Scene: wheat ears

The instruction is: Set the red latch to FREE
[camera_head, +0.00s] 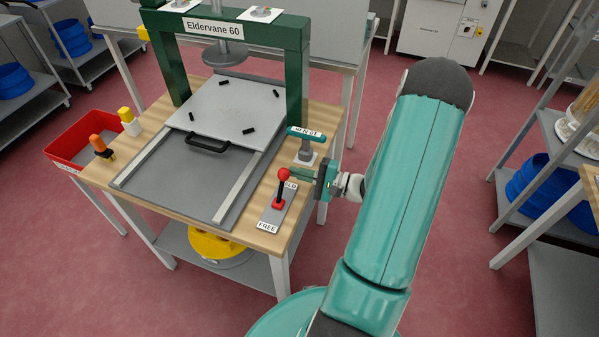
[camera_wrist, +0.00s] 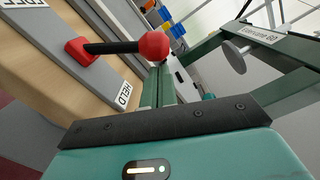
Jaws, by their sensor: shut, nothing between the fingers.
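The red latch (camera_head: 283,174) is a lever with a ball knob on a grey plate (camera_head: 270,217) at the bench's front right corner. The plate reads FREE at its near end and HELD at its far end. The knob stands on the HELD side, partly over that label. My gripper (camera_head: 293,172) is shut and empty, its fingertips close to the knob from the right. In the wrist view the red knob (camera_wrist: 153,46) is just beyond the shut fingers (camera_wrist: 158,78); I cannot tell whether they touch. The HELD label (camera_wrist: 124,98) shows beside them.
A green press frame (camera_head: 296,75) spans a grey plate with a black handle (camera_head: 208,147). A teal-topped handle (camera_head: 306,134) stands just behind the latch. A red bin (camera_head: 82,137) and orange and yellow items are at the left. Floor is clear in front of the bench.

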